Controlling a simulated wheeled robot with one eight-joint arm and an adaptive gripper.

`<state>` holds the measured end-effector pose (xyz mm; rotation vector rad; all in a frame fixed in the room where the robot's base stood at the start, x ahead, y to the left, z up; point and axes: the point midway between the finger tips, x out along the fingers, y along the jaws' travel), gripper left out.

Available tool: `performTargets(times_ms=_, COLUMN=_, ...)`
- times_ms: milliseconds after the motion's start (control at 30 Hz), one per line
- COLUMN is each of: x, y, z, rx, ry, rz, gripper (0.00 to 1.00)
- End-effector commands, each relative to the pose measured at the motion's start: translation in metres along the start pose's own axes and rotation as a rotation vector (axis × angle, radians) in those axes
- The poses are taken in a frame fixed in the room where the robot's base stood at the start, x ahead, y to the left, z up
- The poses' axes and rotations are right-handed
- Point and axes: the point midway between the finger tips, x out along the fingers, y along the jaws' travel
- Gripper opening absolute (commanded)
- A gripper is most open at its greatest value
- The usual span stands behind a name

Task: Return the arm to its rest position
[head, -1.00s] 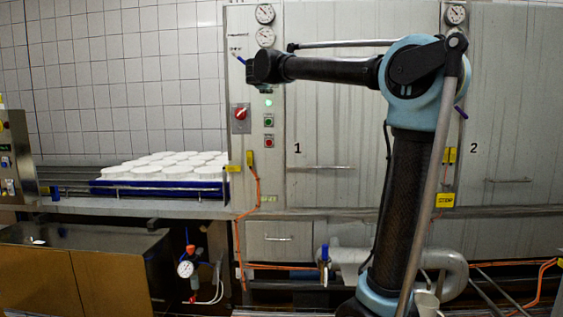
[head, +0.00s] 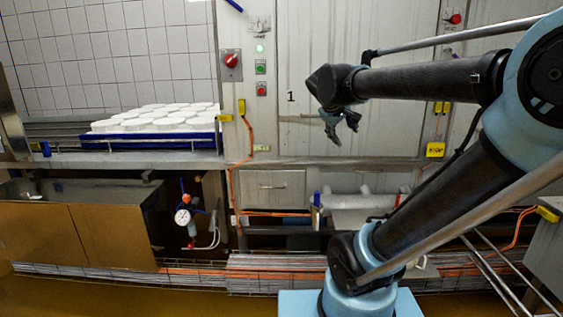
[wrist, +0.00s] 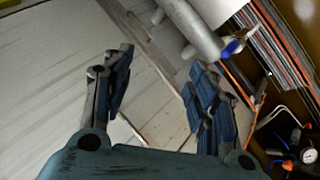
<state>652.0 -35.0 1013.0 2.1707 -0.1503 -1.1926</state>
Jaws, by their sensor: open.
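My gripper (head: 343,122) is at the end of my dark, blue-jointed arm, in front of the grey cabinet door marked 1. Its fingers hang downward in the head view. In the wrist view my gripper (wrist: 158,95) has its two fingers wide apart with nothing between them. Past the fingers lie grey panels and a pale pipe.
The blue tray (head: 150,138) of white moulds (head: 160,116) sits on the shelf at left. A pressure gauge (head: 182,217) and orange hoses hang below it. The pale pipe (head: 362,199) runs under cabinet door 1 (head: 345,80). Brown floor shows at the lower left.

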Motion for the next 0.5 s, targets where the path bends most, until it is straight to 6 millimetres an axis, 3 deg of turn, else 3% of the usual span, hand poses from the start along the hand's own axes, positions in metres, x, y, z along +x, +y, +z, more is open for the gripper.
performTargets(times_ms=33, x=0.008, y=-0.013, z=0.029, rx=0.039, ry=-0.036, rz=-0.035, gripper=0.53)
performTargets(times_ms=100, x=0.016, y=-0.035, z=0.065, rx=0.093, ry=-0.086, rz=-0.093, gripper=0.53)
performTargets(times_ms=300, x=0.033, y=-0.110, z=0.162, rx=0.247, ry=-0.219, rz=-0.273, gripper=0.53)
performTargets(times_ms=500, x=0.039, y=-0.179, z=0.228, rx=0.366, ry=-0.312, rz=-0.434, gripper=0.53)
